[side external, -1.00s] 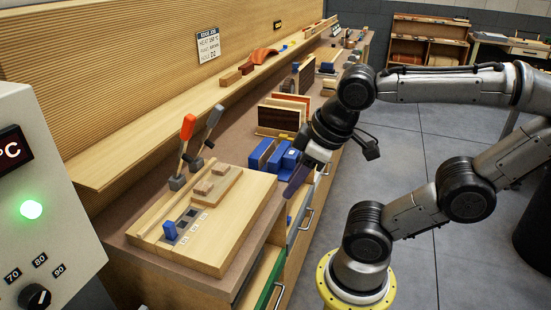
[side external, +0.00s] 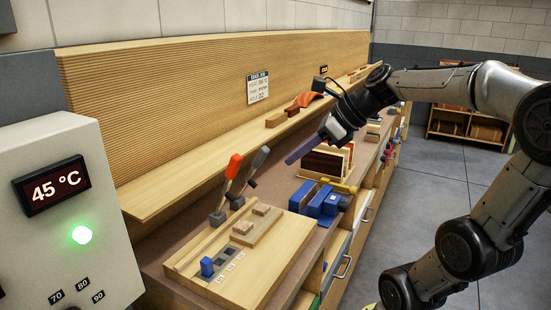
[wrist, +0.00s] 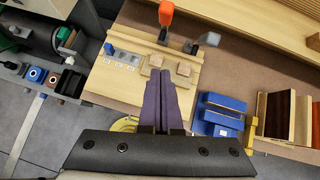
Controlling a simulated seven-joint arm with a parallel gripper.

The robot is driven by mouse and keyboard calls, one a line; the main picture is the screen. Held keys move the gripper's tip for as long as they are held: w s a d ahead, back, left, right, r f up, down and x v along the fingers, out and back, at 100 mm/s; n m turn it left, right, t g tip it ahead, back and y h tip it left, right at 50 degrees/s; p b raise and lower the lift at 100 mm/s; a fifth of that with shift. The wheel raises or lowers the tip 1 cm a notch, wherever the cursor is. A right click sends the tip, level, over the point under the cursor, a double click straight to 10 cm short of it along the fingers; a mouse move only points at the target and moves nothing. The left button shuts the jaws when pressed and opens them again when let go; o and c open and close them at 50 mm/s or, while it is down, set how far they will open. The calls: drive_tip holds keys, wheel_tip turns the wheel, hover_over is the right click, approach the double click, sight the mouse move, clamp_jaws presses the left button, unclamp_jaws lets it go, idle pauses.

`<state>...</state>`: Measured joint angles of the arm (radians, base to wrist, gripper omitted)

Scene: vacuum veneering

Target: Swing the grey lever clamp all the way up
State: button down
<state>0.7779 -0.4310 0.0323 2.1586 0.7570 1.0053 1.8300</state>
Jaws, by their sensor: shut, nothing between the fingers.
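The grey lever clamp (side external: 261,158) stands at the back edge of the wooden board (side external: 285,245), its arm up and tilted to the right. In the wrist view its grey handle (wrist: 210,39) lies beyond my fingertips, to the right. An orange-handled lever clamp (side external: 233,166) stands just left of it, also tilted up. My gripper (side external: 290,159) has long purple fingers, shut and empty, in the air to the right of the grey handle and apart from it. The closed fingers (wrist: 167,78) also show in the wrist view, overlapping the board.
Two small tan blocks (side external: 243,227) and a blue peg (side external: 207,267) are on the board. A control box (side external: 75,215) reads 45 °C. A shelf (side external: 190,176) runs behind the levers.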

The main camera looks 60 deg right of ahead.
sight(269, 150)
drive_tip(key=s+d+m+h, duration=0.1)
drive_tip(key=d+m+h, duration=0.15)
drive_tip(key=d, duration=0.45)
drive_tip(key=w+f, duration=0.5)
drive_tip(key=w, duration=0.5)
drive_tip(key=shift+f+y, duration=0.3)
drive_tip(key=shift+y, duration=0.15)
drive_tip(key=shift+a, duration=0.1)
drive_tip(key=shift+w+r, duration=0.75)
drive_tip(key=shift+w, duration=0.3)
drive_tip(key=shift+s, duration=0.1)
